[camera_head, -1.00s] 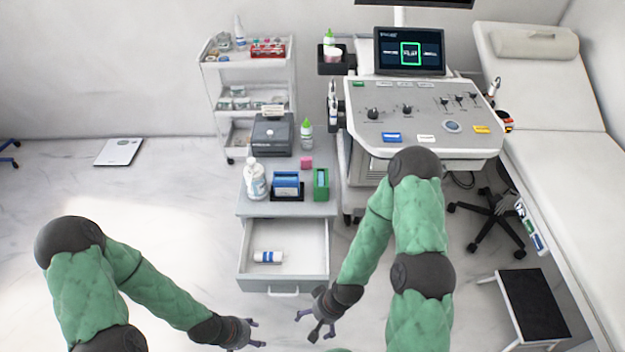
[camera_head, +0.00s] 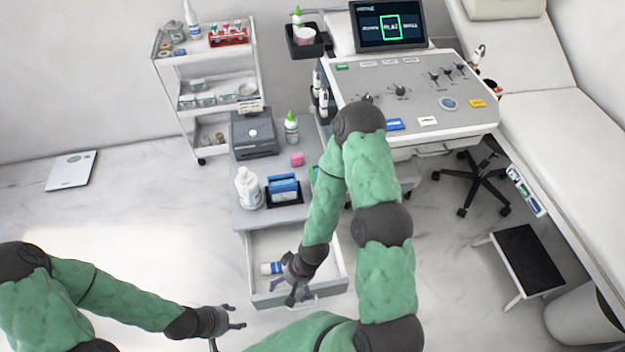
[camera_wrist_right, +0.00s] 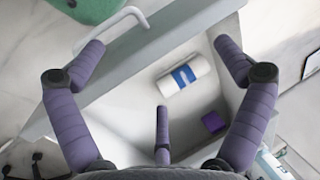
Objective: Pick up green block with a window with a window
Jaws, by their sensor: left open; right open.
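The green block with a window (camera_head: 313,174) stands on the top of the drawer cabinet (camera_head: 262,218). My right gripper (camera_head: 295,288) is open and empty above the front of the pulled-out drawer, in front of and below the block. The right wrist view shows its spread fingers (camera_wrist_right: 163,75) over the drawer; I cannot make out the block there. My left gripper (camera_head: 236,318) is open and empty, left of the drawer front.
A white bottle with a blue band (camera_wrist_right: 185,76) lies in the open drawer (camera_head: 262,240). A pump bottle (camera_head: 249,188), blue box (camera_head: 283,188), pink cube (camera_head: 297,159), dark device (camera_head: 254,133) and green-capped bottle (camera_head: 291,130) crowd the cabinet top. The ultrasound console (camera_head: 420,95) stands right.

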